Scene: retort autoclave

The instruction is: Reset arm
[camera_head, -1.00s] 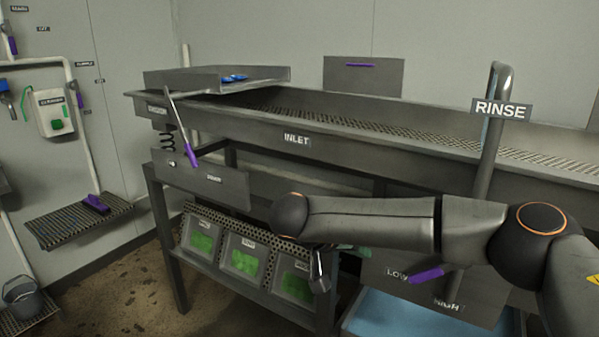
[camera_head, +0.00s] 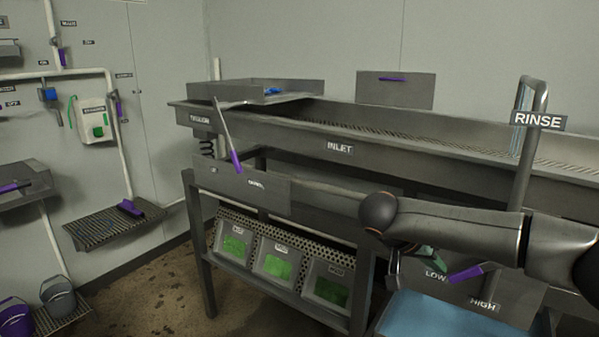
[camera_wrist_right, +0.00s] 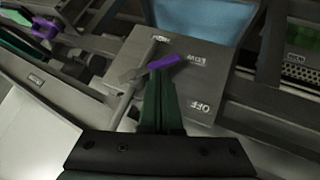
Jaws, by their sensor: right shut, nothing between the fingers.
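My right arm comes in from the right in the head view, its elbow raised in front of the sink bench. My right gripper (camera_head: 412,250) shows there only in part below the forearm, beside a grey switch panel (camera_head: 440,291) marked LOW and HIGH. In the right wrist view its dark green fingers (camera_wrist_right: 163,92) are together with nothing between them. They overlap the picture of the panel (camera_wrist_right: 200,92) and lie just below its purple-tipped lever (camera_wrist_right: 163,62). I cannot tell whether they touch. My left gripper is in neither view.
The long metal sink (camera_head: 375,133) has INLET and RINSE labels. Bins (camera_head: 273,262) with green contents stand on its lower shelf. A purple-handled lever (camera_head: 235,160) rises at its left end. A blue basin (camera_head: 425,317) is below the panel. Open floor (camera_head: 165,290) lies left.

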